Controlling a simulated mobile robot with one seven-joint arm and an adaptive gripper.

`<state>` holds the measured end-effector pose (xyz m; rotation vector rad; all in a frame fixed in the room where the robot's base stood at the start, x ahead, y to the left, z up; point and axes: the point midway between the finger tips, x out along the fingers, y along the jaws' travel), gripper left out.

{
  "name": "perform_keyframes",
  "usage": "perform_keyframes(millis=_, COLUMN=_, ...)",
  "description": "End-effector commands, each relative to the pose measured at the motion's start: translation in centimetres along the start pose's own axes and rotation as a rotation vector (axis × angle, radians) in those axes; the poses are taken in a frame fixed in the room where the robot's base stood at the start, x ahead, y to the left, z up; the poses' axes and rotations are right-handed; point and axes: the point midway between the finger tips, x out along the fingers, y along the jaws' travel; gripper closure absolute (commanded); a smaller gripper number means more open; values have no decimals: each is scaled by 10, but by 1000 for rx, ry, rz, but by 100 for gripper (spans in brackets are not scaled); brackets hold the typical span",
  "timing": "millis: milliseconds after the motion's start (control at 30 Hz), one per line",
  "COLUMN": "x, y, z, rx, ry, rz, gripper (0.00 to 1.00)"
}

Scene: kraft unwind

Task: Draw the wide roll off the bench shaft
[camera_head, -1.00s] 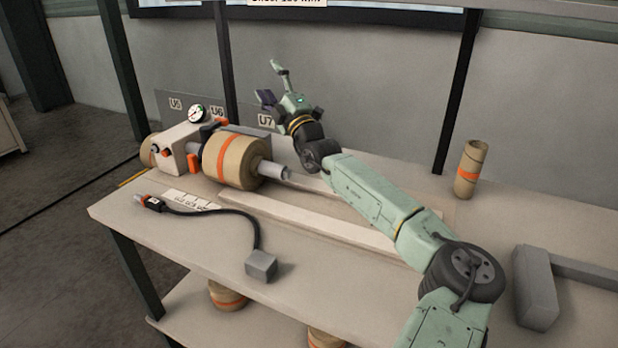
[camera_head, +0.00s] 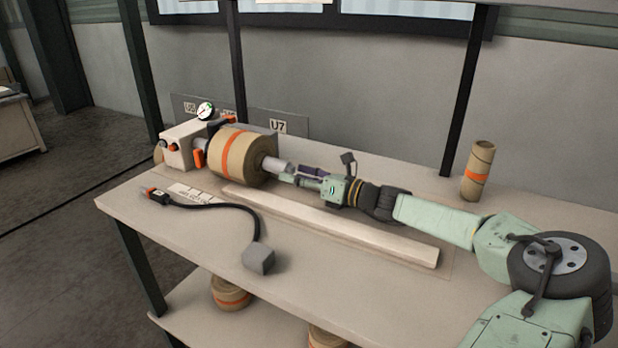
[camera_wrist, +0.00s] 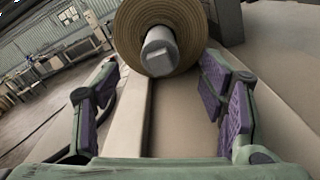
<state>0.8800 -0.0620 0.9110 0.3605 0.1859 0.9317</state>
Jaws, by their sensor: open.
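The wide roll (camera_head: 236,156), brown kraft with an orange band, sits on the grey bench shaft (camera_head: 277,165), which sticks out of its right side. In the wrist view the end face of the roll (camera_wrist: 128,32) and the shaft's blunt end (camera_wrist: 159,50) are straight ahead. My gripper (camera_head: 302,173) points left at the shaft end, low over the bench. In the wrist view my gripper (camera_wrist: 163,92) is open and empty, its purple-padded fingers on either side of the picture, with the shaft end beyond and between them. I cannot tell the exact gap to the shaft.
A white unit with a gauge (camera_head: 184,147) stands left of the roll. A pale rail (camera_head: 330,227) lies along the bench. A black hose (camera_head: 215,205) ends at a grey block (camera_head: 258,258). A narrow upright roll (camera_head: 478,171) stands at the back right.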

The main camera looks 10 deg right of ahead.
Motion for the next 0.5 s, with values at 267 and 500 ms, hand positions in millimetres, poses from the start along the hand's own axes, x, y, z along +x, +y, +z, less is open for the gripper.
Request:
perform_keyframes(millis=267, x=53, y=1, z=3, rx=3, ry=-3, rz=2, gripper=35)
perform_keyframes(millis=500, x=79, y=0, z=2, rx=2, ry=-3, rz=-1, gripper=35)
